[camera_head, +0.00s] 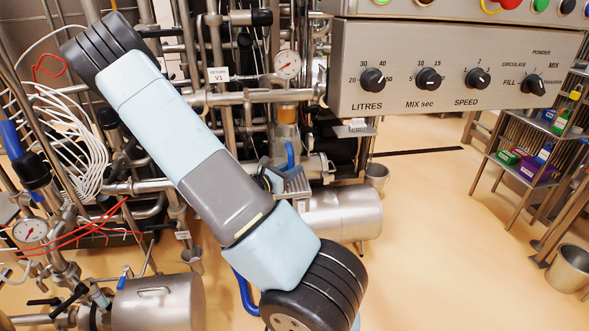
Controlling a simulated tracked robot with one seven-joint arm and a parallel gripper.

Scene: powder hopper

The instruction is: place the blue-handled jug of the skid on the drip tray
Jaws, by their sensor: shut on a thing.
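My arm (205,165) crosses the view from upper left to bottom centre and hides much of what lies behind it. I cannot make out my gripper's fingers or what they hold. A blue curved handle (290,155) shows just right of the arm, above a grey ridged metal piece (297,186). I cannot tell whether this is the jug and the drip tray. Another blue curved bar (245,291) shows low behind the arm, with its ends hidden. No whole jug can be made out.
A control panel (450,106) with knobs fills the upper right. Steel pipes and a gauge (287,64) stand behind the arm. Steel cylinders lie at centre (345,213) and lower left (157,302). A shelf (527,150) and bucket (570,268) stand right.

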